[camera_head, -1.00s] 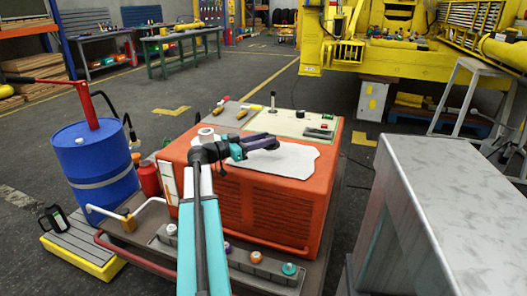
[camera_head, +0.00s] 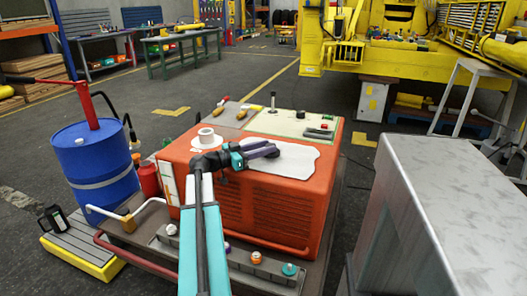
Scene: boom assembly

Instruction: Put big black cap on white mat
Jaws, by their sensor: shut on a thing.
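The white mat (camera_head: 300,165) lies on top of the orange machine (camera_head: 262,205), near its right front edge. My gripper (camera_head: 266,149) is over the mat's left part, with its fingers pointing right. It is shut on a dark, rounded thing at its fingertips, which I take to be the big black cap (camera_head: 273,152). The cap is small and dark against the dark fingers, so its outline is hard to make out. I cannot tell whether it touches the mat. My gripper and wrist hide the mat's left part.
A pale panel (camera_head: 290,122) behind the mat carries a lever and a black knob (camera_head: 300,114). A blue drum (camera_head: 94,168) stands left; a grey metal box (camera_head: 450,200) stands right.

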